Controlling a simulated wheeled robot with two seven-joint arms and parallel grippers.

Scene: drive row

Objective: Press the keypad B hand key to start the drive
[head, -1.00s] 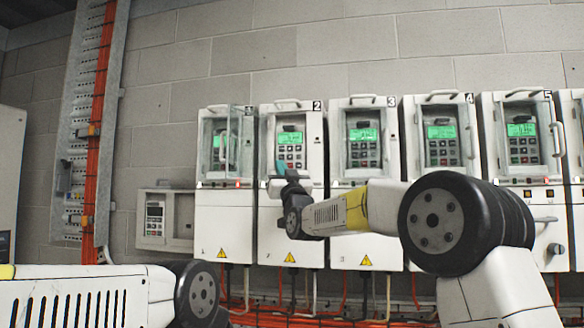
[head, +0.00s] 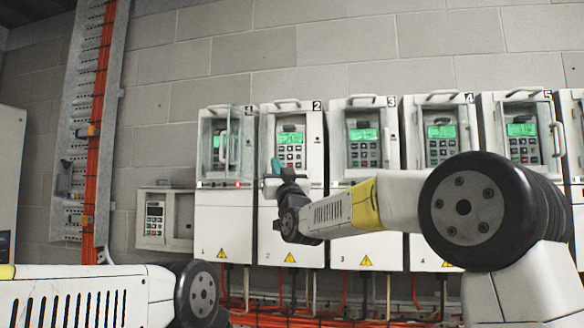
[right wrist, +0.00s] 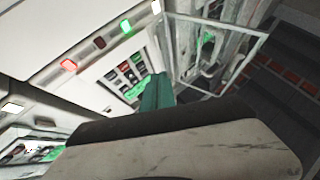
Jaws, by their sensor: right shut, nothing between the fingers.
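A row of white drive cabinets stands along the wall, each with a keypad and a green screen. I cannot read a "B" on any keypad. The cabinet marked 2 (head: 264,220) has its keypad (head: 291,155) in a recess under a lit screen (head: 290,137). My right gripper (head: 277,166) is shut and empty, its teal tips in front of cabinet 2, left of and below the keys. In the right wrist view the teal fingers (right wrist: 157,92) overlap the edge of a keypad (right wrist: 124,75); I cannot tell whether they touch. My left gripper is out of view.
Glass-doored cabinet 1 (head: 208,225) stands to the left and cabinet 3 (head: 338,235) to the right. A small wall box (head: 178,235) with a keypad is further left. A clear framed door (right wrist: 213,17) stands close to the fingers in the wrist view.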

